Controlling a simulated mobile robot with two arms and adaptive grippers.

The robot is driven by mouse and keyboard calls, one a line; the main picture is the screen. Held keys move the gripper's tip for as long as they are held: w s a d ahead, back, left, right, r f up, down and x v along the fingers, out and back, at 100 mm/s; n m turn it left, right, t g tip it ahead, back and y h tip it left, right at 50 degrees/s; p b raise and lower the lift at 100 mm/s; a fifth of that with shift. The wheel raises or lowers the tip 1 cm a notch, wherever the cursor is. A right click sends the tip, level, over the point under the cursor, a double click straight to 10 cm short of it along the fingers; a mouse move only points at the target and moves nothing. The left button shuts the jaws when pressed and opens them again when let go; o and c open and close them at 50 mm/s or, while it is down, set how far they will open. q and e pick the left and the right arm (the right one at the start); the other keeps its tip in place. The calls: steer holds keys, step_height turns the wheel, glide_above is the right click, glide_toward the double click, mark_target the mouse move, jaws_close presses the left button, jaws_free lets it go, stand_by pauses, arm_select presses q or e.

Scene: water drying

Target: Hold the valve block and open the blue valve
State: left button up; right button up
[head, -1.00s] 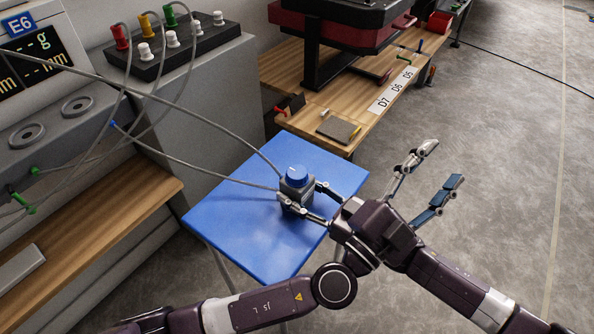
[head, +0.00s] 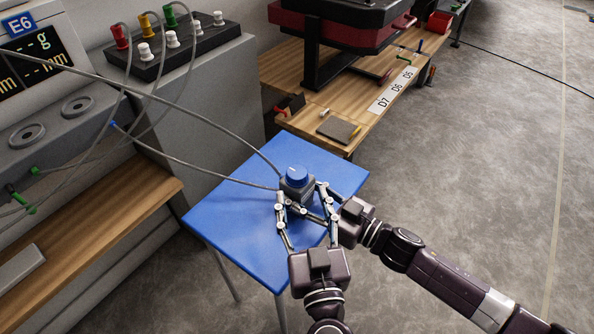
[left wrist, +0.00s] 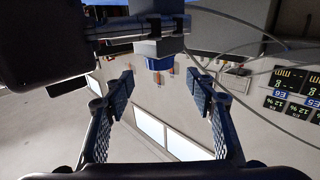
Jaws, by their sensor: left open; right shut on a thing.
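The grey valve block (head: 292,188) with the round blue valve (head: 297,173) on top is over the blue table. It is upright, and I cannot tell if it touches the table. My right gripper (head: 309,198) is shut on the block from the right. My left gripper (head: 305,200) is open, its fingers reaching toward the block from the front and overlapping the right fingers in the head view. In the left wrist view, the block (left wrist: 158,46) and blue valve (left wrist: 160,64) appear upside down, beyond and between the open left fingers (left wrist: 161,92), apart from them.
The blue table (head: 235,215) is otherwise clear. Grey cables (head: 205,175) run from the block to the grey instrument cabinet (head: 200,95) at left. A wooden bench (head: 290,75) with a dark pad (head: 338,130) stands behind. The floor at right is open.

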mark_target(299, 181)
arm_select(q)
steer(key=w, duration=0.5)
steer(key=w+a, duration=0.1)
steer(key=w, duration=0.2)
steer(key=shift+a, duration=0.1)
steer(key=c, duration=1.2)
